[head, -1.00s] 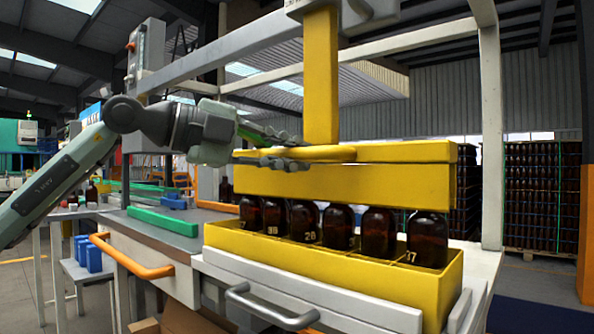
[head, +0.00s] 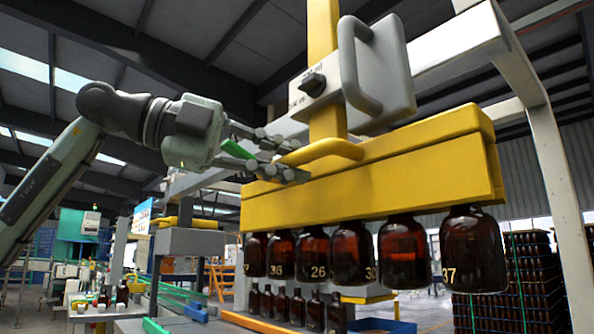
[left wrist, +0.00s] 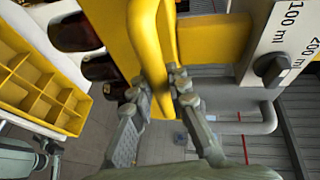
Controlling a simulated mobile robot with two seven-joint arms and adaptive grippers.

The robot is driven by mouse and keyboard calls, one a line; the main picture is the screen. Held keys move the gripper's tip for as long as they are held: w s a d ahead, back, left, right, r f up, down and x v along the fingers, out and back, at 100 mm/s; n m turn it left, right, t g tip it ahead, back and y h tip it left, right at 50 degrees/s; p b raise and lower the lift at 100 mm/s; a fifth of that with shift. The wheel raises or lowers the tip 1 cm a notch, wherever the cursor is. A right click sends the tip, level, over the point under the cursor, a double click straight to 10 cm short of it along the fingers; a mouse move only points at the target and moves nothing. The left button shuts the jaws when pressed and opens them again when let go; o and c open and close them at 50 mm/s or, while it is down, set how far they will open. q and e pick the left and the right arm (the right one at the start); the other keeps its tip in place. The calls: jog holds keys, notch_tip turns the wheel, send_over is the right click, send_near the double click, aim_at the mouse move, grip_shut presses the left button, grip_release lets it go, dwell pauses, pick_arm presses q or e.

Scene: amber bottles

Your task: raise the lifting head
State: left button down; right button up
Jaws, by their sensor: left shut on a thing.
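The yellow lifting head (head: 372,178) is a long beam on a yellow post (head: 323,45), raised in the air. Several amber bottles (head: 405,252) with numbers hang in a row under it. My left gripper (head: 290,160) is shut on the yellow handle (head: 325,151) at the front of the lifting head. In the left wrist view the fingers close around this handle (left wrist: 152,50), and bottle bottoms (left wrist: 75,32) stick out beside the head. The yellow crate (left wrist: 40,85) shows below with empty compartments.
A grey box with a dark knob (head: 312,84) and a grey handle (head: 355,65) sits on the post above the head. A grey frame upright (head: 550,180) stands at the right. More bottles (head: 290,305) stand farther back below.

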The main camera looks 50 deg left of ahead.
pick_arm(q)
jog(key=shift+a+r, duration=0.15)
jog(key=shift+r, duration=0.3)
jog(key=c, duration=1.6)
grip_release()
jog(key=shift+o, duration=0.8)
jog(key=shift+f, duration=0.1)
jog(key=v, duration=1.2)
jog(key=shift+f, duration=0.1)
